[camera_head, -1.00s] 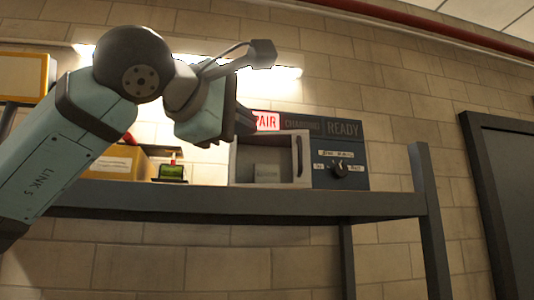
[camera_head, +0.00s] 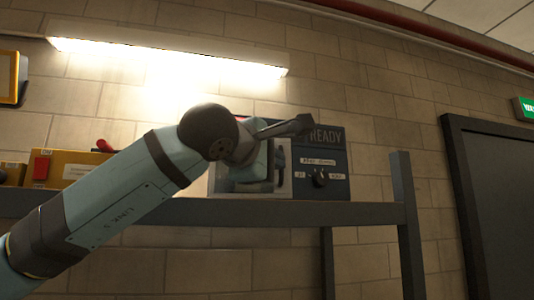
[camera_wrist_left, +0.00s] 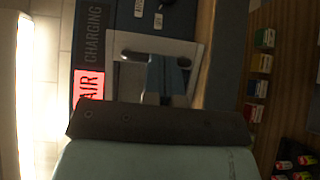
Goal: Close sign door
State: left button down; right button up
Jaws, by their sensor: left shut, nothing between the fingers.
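The dark sign box (camera_head: 330,155) stands on the grey shelf, with a READY label, a knob and a pale-framed door (camera_head: 285,182) on its left. In the head view my left arm and hand hide most of the door; I cannot tell how far open it is. My left gripper (camera_head: 262,172) is in front of the door. In the left wrist view the shut, empty gripper (camera_wrist_left: 168,80) overlaps the pale door frame (camera_wrist_left: 191,62) and its opening. Whether it touches the door is unclear. My right gripper is in neither view.
The grey shelf (camera_head: 350,213) runs under the box, with an upright post (camera_head: 404,200) at its right end. A yellow box (camera_head: 75,170) stands left. A lit tube lamp (camera_head: 170,58) is above. A dark doorway (camera_head: 495,210) is at right.

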pick_arm(q)
jog(key=x, duration=0.1)
jog(key=b+x, duration=0.1)
jog(key=x, duration=0.1)
jog(key=shift+w+a, duration=0.25)
jog(key=shift+w, duration=0.2)
jog(key=shift+r, duration=0.15)
jog(key=shift+s+a, duration=0.1)
